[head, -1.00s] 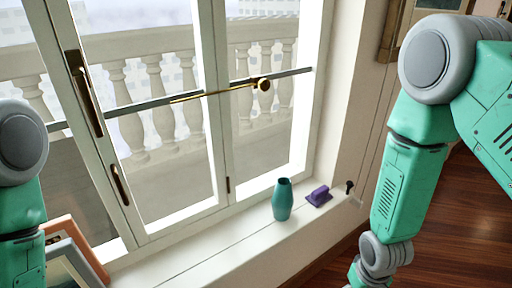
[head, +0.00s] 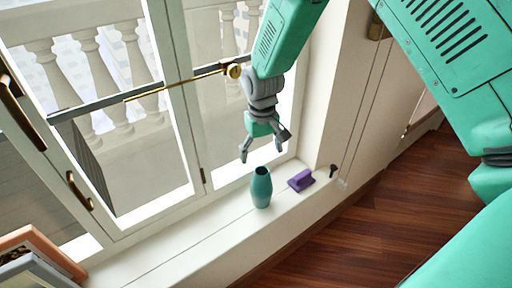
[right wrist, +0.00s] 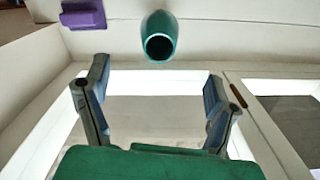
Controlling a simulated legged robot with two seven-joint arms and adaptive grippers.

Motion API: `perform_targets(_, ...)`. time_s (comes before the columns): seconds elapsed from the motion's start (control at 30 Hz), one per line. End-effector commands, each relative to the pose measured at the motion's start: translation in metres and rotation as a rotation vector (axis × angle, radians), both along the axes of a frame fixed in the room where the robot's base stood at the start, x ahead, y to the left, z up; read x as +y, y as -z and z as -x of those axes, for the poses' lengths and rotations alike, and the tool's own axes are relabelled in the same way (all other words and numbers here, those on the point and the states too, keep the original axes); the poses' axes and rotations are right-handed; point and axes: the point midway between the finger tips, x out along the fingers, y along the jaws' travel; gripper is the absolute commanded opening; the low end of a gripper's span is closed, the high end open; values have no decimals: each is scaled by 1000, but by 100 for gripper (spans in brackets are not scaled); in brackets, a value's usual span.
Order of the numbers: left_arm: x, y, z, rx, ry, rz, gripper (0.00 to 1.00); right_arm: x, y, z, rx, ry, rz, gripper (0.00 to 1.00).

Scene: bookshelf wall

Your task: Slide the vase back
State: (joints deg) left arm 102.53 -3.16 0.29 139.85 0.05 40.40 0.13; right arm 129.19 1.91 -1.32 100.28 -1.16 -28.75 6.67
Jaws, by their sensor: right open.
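The teal vase (head: 261,188) stands upright on the white window sill (head: 215,232) in the head view. In the right wrist view the vase (right wrist: 159,34) is seen from above, with its dark round mouth, ahead of the fingertips and between their lines. My right gripper (head: 264,149) is open and empty, above and just behind the vase on the window side. In the right wrist view its two fingers (right wrist: 156,82) are spread wide, apart from the vase. My left gripper is out of view.
A purple object (head: 301,180) lies on the sill right of the vase, and a small dark knob (head: 333,170) is further right. The window with a brass-ended bar (head: 185,86) stands behind. Picture frames (head: 40,256) lean at the lower left.

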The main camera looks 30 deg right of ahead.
Motion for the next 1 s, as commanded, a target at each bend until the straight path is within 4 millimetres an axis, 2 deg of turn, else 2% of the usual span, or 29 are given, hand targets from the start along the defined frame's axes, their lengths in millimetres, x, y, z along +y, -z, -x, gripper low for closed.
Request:
perform_targets(0.23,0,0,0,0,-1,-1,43,-5,4,0,0,0,-7,78)
perform_targets(0.37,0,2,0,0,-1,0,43,-8,14,0,1,1,-9,78)
perform_targets(0.8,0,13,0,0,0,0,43,-2,94,1,2,-2,-3,78)
perform_targets(1.0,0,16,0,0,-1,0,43,-4,125,0,0,-1,-6,78)
